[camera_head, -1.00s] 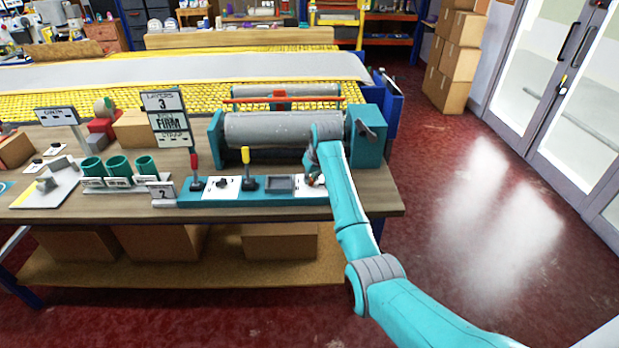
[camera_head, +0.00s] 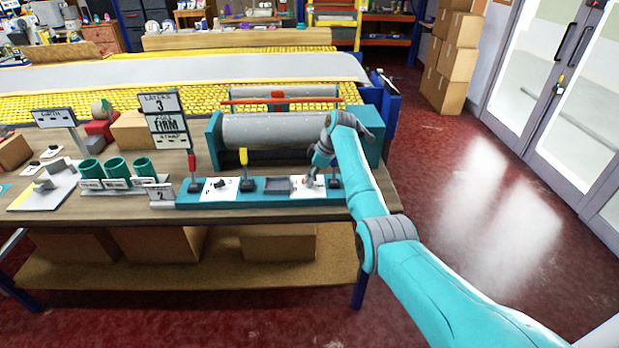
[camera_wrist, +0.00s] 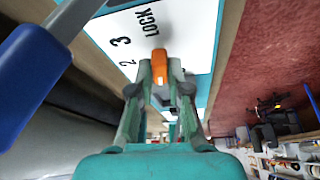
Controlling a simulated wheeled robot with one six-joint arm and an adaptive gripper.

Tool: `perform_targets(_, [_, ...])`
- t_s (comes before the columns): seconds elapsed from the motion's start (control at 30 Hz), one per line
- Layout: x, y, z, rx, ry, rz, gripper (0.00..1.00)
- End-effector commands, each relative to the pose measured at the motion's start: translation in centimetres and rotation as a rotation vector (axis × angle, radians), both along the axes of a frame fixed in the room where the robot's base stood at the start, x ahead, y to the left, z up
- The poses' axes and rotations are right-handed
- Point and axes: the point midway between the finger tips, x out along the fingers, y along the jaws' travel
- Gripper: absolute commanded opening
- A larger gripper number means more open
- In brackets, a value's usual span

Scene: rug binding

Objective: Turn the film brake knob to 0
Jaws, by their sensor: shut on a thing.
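The film brake knob (camera_wrist: 159,65) shows in the wrist view as an orange-tipped piece between my fingertips. It stands on a white dial plate (camera_wrist: 190,30) marked 2, 3 and LOCK; no 0 is visible there. My gripper (camera_wrist: 160,82) is shut on the knob, with a finger on each side. In the head view my gripper (camera_head: 313,180) is down at the white plate (camera_head: 299,189) near the right end of the teal control strip. The knob's pointer reading cannot be told, as my gripper hides part of the dial.
A blue-handled lever (camera_wrist: 35,75) stands close beside my gripper. A yellow-handled lever (camera_head: 244,170) and a red-handled lever (camera_head: 192,170) stand further left on the strip. A grey roller (camera_head: 270,129) lies behind it. Open red floor (camera_head: 450,230) is right of the bench.

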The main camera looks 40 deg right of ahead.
Motion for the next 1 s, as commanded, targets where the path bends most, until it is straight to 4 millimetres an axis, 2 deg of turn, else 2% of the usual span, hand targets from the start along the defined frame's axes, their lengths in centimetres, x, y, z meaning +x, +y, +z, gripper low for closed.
perform_targets(0.2, [0.14, 0.24, -0.04, 0.007, 0.006, 0.195, 0.0])
perform_targets(0.4, [0.21, 0.24, -0.05, 0.007, 0.005, 0.307, 0.0])
perform_targets(1.0, [0.16, 0.38, -0.2, 0.008, 0.007, 0.444, 0.0])
